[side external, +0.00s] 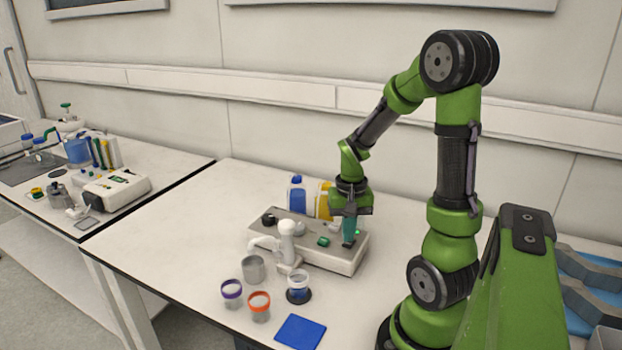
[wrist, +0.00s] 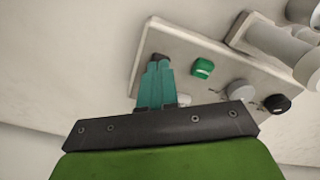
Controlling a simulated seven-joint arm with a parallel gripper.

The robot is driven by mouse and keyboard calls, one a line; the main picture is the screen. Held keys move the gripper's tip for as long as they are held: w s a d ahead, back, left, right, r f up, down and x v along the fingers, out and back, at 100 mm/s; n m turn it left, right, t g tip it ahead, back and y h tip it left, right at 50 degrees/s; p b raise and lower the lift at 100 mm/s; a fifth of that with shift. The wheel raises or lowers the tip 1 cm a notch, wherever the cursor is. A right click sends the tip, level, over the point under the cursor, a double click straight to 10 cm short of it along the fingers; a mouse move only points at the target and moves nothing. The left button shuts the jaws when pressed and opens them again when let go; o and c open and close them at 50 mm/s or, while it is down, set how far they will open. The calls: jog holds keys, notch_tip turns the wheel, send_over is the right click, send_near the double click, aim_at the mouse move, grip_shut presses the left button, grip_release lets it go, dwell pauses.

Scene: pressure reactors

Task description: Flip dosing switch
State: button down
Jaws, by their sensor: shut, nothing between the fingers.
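The reactor control box (side external: 335,262) is a long, pale grey unit on the bench. A green switch (side external: 323,241) sits on its top and also shows in the wrist view (wrist: 203,68). My gripper (side external: 349,240) points down at the right end of the box. In the wrist view its teal fingers (wrist: 158,64) are together and empty. A small dark part (wrist: 160,56) of the panel shows just past the fingertips, mostly hidden by them. I cannot tell whether the fingers touch it. No readable label shows which control is the dosing switch.
A grey knob (wrist: 240,88) and black knob (wrist: 277,103) share the panel. A white dispenser (side external: 287,240) stands before the box, near a metal cup (side external: 253,269) and small jars (side external: 259,307). Blue (side external: 297,195) and yellow bottles stand behind. The bench's left side is clear.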

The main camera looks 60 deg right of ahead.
jog(key=shift+f, duration=0.75)
jog(key=shift+r, duration=3.55)
jog(key=shift+w+f, duration=0.1)
jog(key=a+r+n+t+y, duration=0.1)
jog(key=a+r+n+t, duration=0.2)
jog(key=a, duration=0.7)
jog(key=w+a+r+n+t+y, duration=0.1)
jog(key=a+r+n+t, duration=0.3)
jog(key=a+r, duration=0.3)
jog(key=a+n, duration=0.1)
jog(key=a, duration=0.3)
jog(key=shift+w+r, duration=0.3)
